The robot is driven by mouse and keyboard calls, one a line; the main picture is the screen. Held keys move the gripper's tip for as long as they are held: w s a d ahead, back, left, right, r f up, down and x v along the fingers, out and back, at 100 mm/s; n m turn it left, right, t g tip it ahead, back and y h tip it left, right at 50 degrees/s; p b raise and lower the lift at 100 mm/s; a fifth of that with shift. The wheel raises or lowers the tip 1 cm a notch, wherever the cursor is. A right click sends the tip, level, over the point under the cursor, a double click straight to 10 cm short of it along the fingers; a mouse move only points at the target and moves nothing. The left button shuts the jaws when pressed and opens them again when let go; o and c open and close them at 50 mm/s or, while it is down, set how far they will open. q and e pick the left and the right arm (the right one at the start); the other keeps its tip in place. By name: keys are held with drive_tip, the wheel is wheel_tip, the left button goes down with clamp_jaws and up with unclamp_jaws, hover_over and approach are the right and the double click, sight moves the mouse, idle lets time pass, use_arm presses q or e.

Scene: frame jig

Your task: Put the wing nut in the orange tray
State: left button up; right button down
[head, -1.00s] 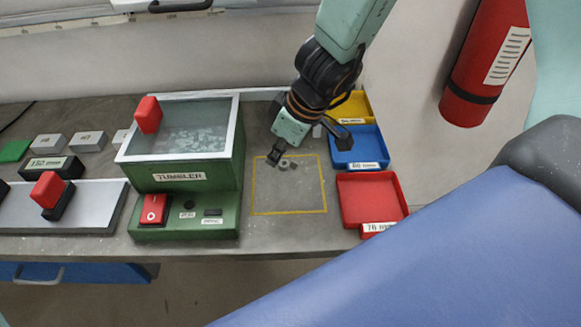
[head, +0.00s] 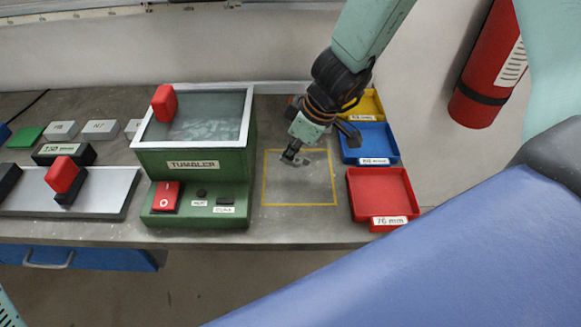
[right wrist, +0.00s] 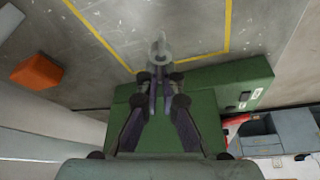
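A small grey ring-like piece, which looks like the wing nut (right wrist: 160,50), shows at the fingertips in the right wrist view. In the head view it is a small grey shape inside the yellow-taped square. My right gripper (head: 291,157) points down at it, low over the square. Its fingers (right wrist: 160,78) are close together with a narrow gap; whether they grip the nut is unclear. An orange piece (right wrist: 37,72) lies outside the tape in the right wrist view; I cannot tell if it is a tray. No orange tray shows clearly in the head view. My left gripper is out of view.
The green tumbler (head: 195,165) stands left of the taped square (head: 300,204). Yellow (head: 372,105), blue (head: 370,140) and red (head: 380,190) trays line the right side. My right arm hides part of the back. A red extinguisher (head: 482,85) hangs at the right.

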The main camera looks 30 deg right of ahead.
sight(297, 158)
drive_tip(key=f+b, duration=0.1)
drive_tip(key=d+f+b, duration=0.1)
drive_tip(key=f, duration=0.1)
drive_tip(key=shift+w+f, duration=0.1)
drive_tip(key=shift+f, duration=0.35)
drive_tip(key=shift+a, duration=0.4)
drive_tip(key=shift+d, duration=0.15)
drive_tip(key=shift+d+f+b, duration=0.2)
drive_tip(key=shift+b, duration=0.25)
drive_tip(key=c, duration=1.6)
unclamp_jaws()
drive_tip(key=shift+a+r, duration=0.15)
drive_tip(key=shift+a, duration=0.15)
drive_tip(key=shift+o, duration=0.4)
drive_tip(key=shift+d, duration=0.15)
